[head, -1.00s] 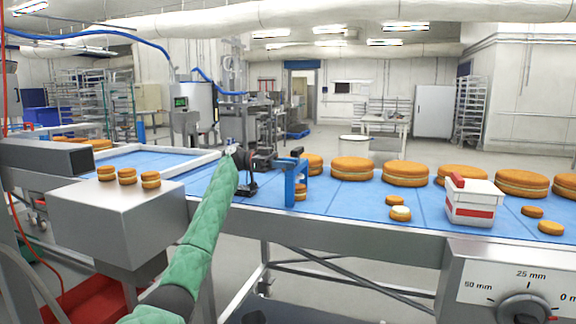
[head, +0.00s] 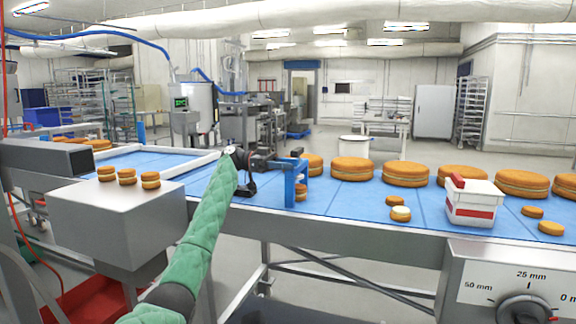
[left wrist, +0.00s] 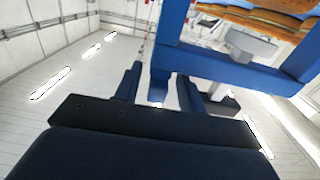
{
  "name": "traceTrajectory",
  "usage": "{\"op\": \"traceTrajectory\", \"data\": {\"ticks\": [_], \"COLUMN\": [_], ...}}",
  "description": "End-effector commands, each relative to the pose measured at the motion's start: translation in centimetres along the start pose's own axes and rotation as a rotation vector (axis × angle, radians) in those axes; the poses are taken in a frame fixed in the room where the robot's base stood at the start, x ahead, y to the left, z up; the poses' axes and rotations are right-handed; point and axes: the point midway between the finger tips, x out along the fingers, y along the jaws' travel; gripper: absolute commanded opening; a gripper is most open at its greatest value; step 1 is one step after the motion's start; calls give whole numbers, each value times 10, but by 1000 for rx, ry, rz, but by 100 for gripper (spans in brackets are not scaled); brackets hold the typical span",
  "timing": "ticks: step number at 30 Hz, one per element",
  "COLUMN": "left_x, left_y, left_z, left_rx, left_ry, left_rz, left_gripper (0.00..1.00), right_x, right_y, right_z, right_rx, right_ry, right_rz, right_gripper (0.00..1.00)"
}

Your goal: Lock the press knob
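The press knob (head: 524,311) is a dark round dial on a grey box at the lower right of the head view. Its plate (head: 513,285) is marked 50 mm, 25 mm and 0 mm, and the picture's bottom edge cuts the knob off. A bit of red shows beside it. My left gripper (head: 272,165) is over the belt, far left of the knob, at a blue frame (head: 290,185). In the left wrist view its fingers (left wrist: 157,92) stand apart, with a post of the blue frame (left wrist: 168,50) at the gap; contact is unclear. My right gripper is out of view.
A blue belt (head: 340,203) carries several large filled rounds (head: 405,173), smaller ones (head: 400,214) and a white-and-red box (head: 473,203). A steel block (head: 120,220) with three small rounds (head: 127,177) stands at the left. The floor in front of the belt shows framework legs.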

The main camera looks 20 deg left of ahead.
Motion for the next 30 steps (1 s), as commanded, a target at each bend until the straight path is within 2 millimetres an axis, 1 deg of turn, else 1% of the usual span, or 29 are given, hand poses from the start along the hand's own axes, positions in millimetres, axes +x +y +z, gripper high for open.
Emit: {"op": "traceTrajectory", "data": {"ticks": [5,9,12,15,19,30], "left_x": [-27,-48,-60,-68,-72,-72], "left_y": [0,0,-1,0,0,0], "left_z": [-1,-1,0,0,0,0], "left_rx": [-1,0,-1,-1,-1,0], "left_ry": [1,1,1,0,0,0], "left_rz": [-3,-2,-2,-1,-1,-1], "left_gripper": [40,40,40,40,40,40], "right_x": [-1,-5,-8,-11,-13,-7], "right_y": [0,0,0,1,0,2], "right_z": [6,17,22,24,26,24], "right_rx": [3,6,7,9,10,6], "right_ry": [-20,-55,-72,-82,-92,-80], "right_rz": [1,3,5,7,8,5], "right_gripper": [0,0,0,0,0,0]}}
